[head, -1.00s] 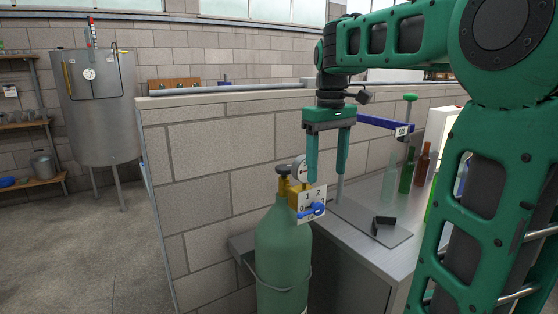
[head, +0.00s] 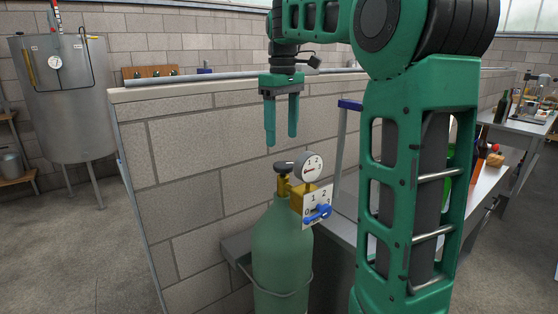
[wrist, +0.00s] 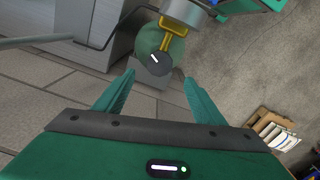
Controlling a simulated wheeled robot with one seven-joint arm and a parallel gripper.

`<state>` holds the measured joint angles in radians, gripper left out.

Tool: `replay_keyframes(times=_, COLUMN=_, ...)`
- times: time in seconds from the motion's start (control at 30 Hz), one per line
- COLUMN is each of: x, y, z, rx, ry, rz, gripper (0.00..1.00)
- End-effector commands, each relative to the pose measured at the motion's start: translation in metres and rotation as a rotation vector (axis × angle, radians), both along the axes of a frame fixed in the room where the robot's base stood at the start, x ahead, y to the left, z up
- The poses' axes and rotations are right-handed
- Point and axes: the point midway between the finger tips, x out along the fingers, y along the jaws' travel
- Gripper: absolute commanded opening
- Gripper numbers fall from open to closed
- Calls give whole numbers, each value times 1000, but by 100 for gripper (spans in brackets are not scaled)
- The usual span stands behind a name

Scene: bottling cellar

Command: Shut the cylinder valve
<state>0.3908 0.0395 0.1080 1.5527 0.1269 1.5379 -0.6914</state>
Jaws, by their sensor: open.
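The green gas cylinder (head: 282,250) stands upright against the block wall, held by a bracket. Its dark valve knob (head: 285,167) sits on top of a brass valve body (head: 286,187). A round pressure gauge (head: 312,167) and a numbered plate with a blue lever (head: 318,213) are on its right side. My gripper (head: 281,140) is open and empty, pointing down above the knob and slightly to its left. In the wrist view the knob (wrist: 153,63) with a white mark lies ahead, between and beyond the open fingers (wrist: 158,95), apart from them.
The block wall (head: 190,150) runs behind the cylinder. A bench (head: 350,230) stands to its right, partly hidden by my arm. A steel tank (head: 70,110) is at the left. The floor (head: 80,250) at left is clear.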

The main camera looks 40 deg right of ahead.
Motion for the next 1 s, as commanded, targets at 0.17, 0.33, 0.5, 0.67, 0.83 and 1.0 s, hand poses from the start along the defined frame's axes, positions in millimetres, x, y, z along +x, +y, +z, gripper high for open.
replay_keyframes(times=0.17, x=-2, y=-4, z=-29, rx=1, ry=2, rz=-7, gripper=64)
replay_keyframes(times=0.33, x=-2, y=-4, z=-57, rx=4, ry=2, rz=-6, gripper=64)
replay_keyframes(times=0.5, x=-2, y=-4, z=-75, rx=3, ry=0, rz=-6, gripper=64)
replay_keyframes(times=0.67, x=-2, y=-4, z=-82, rx=2, ry=0, rz=-6, gripper=64)
replay_keyframes(times=0.83, x=-2, y=-4, z=-82, rx=2, ry=-1, rz=-6, gripper=64)
replay_keyframes(times=1.0, x=-2, y=-4, z=-82, rx=2, ry=-1, rz=-6, gripper=44)
